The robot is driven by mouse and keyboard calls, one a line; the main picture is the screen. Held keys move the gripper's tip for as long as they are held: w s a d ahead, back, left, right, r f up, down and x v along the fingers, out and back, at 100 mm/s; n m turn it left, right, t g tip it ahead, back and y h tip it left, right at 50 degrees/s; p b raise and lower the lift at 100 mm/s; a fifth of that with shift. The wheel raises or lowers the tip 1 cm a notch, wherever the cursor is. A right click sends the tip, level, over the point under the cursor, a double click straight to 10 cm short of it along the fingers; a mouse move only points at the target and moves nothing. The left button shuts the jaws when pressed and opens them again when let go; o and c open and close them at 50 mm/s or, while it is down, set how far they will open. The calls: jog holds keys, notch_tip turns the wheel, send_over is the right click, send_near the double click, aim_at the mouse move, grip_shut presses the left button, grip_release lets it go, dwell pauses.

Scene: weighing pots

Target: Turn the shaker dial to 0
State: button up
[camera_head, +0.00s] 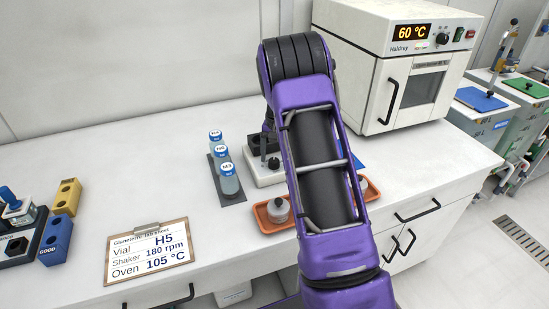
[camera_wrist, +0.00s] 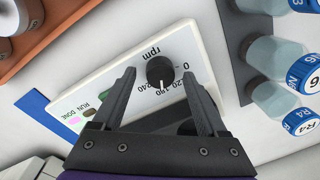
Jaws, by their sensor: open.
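The shaker (camera_wrist: 182,42) is a white unit, its panel tilted in the wrist view; in the head view its body (camera_head: 262,179) is partly hidden by my arm. Its dial (camera_wrist: 158,71) is a small round black knob with a white pointer line. The pointer faces the 180 mark on the rpm scale, where 0, 120, 180 and 240 can be read. My gripper (camera_wrist: 159,74) is open, with one finger on each side of the dial. I cannot tell whether the fingers touch it.
Several capped vials (camera_head: 228,175) stand in a dark rack beside the shaker. An oven (camera_head: 390,70) reading 60 °C stands at right. A clipboard (camera_head: 150,253) lists H5, 180 rpm, 105 °C. The back-left bench is clear.

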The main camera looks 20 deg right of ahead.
jog(key=shift+f, duration=0.2)
grip_shut()
dwell(0.3)
